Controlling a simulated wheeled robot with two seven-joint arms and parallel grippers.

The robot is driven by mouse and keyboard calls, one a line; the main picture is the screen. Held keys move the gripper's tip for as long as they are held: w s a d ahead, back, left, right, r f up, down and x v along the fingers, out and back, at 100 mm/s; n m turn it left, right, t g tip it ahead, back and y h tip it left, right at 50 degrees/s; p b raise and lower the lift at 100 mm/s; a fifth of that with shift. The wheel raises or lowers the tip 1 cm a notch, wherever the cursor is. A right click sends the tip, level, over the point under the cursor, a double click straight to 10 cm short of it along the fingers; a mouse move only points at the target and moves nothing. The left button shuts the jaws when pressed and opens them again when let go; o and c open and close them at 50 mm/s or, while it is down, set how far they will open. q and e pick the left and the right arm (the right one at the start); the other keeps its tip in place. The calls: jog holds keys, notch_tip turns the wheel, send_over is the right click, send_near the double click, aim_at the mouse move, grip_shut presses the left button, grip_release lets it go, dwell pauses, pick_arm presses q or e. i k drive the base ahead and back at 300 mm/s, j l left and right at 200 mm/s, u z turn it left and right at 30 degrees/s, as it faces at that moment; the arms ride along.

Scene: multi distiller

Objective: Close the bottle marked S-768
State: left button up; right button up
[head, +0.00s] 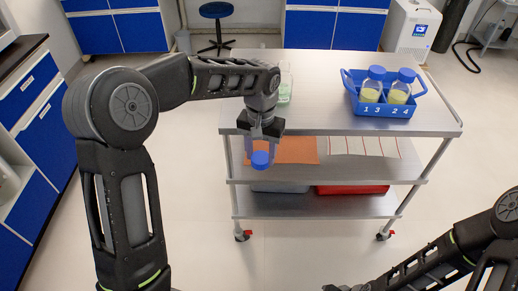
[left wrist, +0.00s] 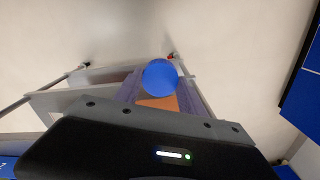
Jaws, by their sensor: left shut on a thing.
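My left gripper (head: 262,148) is shut on a blue cap (head: 260,160), in front of the near edge of the metal cart's top (head: 330,110). The cap also shows between the fingers in the left wrist view (left wrist: 160,77). A clear bottle (head: 285,86) with pale green liquid stands on the cart top, just behind and right of the left gripper. No cap shows on it, and its neck is partly unclear. No S-768 mark is legible. My right arm shows at the lower right, but its fingers do not show.
A blue rack (head: 384,110) on the cart's right side holds two blue-capped bottles (head: 372,85) (head: 401,87). An orange sheet (head: 297,151) lies on the middle shelf, and a red tray (head: 352,190) on the lower one. The cart top between bottle and rack is clear.

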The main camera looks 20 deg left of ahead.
aim_at(286, 86)
jog(key=i+j, duration=0.1)
jog(key=j, duration=0.35)
jog(key=i+j, duration=0.1)
jog(key=j, duration=0.3)
jog(key=i+j, duration=0.1)
jog(key=j, duration=0.35)
jog(key=i+j, duration=0.1)
jog(key=j, duration=0.35)
jog(key=i+j, duration=0.1)
jog(key=j, duration=0.3)
